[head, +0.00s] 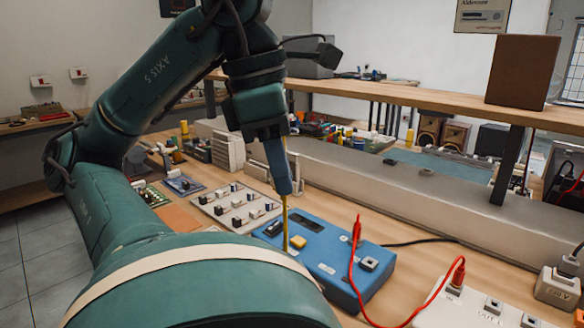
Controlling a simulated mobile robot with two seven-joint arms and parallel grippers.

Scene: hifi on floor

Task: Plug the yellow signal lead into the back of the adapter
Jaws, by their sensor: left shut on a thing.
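My left gripper (284,186) points down above the blue box and is shut on the thin yellow lead (285,222). The lead hangs almost straight down from the fingers. Its lower end is in front of or at the top of the blue box (330,262), beside a yellow block (297,241); I cannot tell whether it touches. A small light-grey box (557,287) with a label stands at the right edge and may be the adapter; its back is hidden. My right gripper is not in view.
A red lead (353,275) loops from the blue box to a white socket box (480,308) at the lower right. A panel with several switches (235,207) lies left of the blue box. A long grey ledge (400,190) and a raised wooden shelf (420,96) run behind.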

